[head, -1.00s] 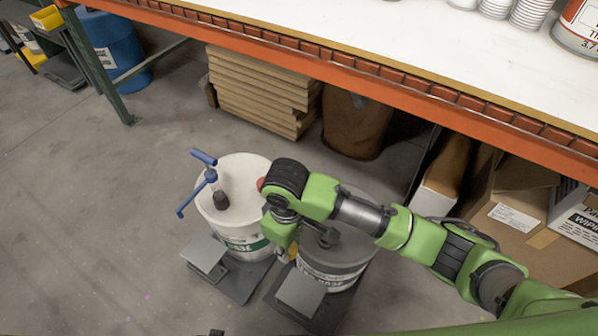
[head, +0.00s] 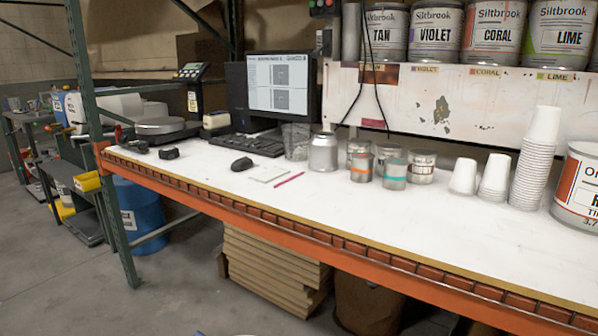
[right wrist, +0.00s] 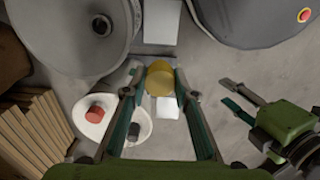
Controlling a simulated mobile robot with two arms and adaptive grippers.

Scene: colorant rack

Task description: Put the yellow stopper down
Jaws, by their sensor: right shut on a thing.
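The yellow stopper (right wrist: 159,77) is between the fingertips of my right gripper (right wrist: 160,80) in the right wrist view. The gripper is shut on it and holds it over the grey floor. Another green gripper with dark fingers, my left gripper (right wrist: 229,94), shows at the right of that view. Its two fingers are apart with nothing between them. Neither gripper shows in the head view, which looks at the workbench.
In the right wrist view, a red piece (right wrist: 96,113) and a dark piece (right wrist: 134,131) rest on pale rounded surfaces at lower left. A large grey round container (right wrist: 88,34) fills the upper left. Stacked boards (right wrist: 32,130) lie at left. The workbench (head: 330,215) has bare space in front.

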